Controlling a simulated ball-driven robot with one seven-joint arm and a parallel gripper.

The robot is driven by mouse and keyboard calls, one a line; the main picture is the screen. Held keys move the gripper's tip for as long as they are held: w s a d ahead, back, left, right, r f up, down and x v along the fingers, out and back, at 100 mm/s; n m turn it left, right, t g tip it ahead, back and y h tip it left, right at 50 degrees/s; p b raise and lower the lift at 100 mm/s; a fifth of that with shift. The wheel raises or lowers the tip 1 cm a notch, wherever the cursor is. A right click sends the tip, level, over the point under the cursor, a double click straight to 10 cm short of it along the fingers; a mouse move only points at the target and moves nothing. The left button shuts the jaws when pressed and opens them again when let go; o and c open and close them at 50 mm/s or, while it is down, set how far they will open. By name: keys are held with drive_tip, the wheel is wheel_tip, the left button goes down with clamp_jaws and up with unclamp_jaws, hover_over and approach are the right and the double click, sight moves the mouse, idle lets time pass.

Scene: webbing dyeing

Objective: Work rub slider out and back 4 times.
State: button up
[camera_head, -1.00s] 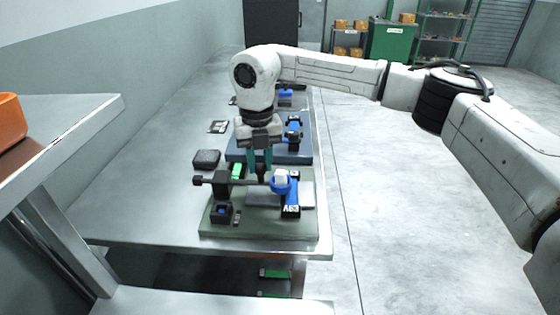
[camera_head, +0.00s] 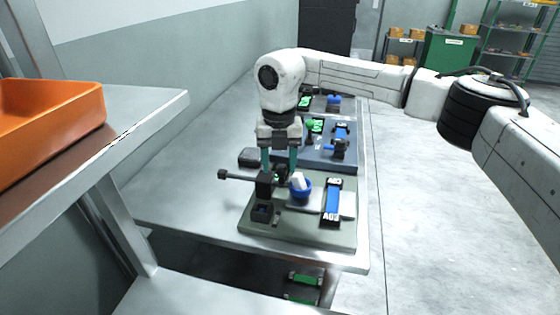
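The cup sits left of a blue strip (camera_head: 333,200) with black-and-white labelled ends, on a grey-green base plate (camera_head: 300,229). My gripper (camera_head: 280,166) points down over the rod between block and cup. Its teal fingers are apart, with a visible gap. Whether the tips touch the slider is hard to tell.
A blue-grey base plate (camera_head: 338,161) with green and blue parts lies behind. A black box (camera_head: 250,157) sits left of it on the metal table (camera_head: 190,204). An orange bin (camera_head: 45,125) stands on a shelf at left. The floor right of the table is clear.

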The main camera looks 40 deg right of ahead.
wheel_tip(320, 180, up, 11)
drive_tip(key=shift+f, duration=0.15)
idle(0.5)
drive_tip(key=shift+s, duration=0.15)
idle(0.4)
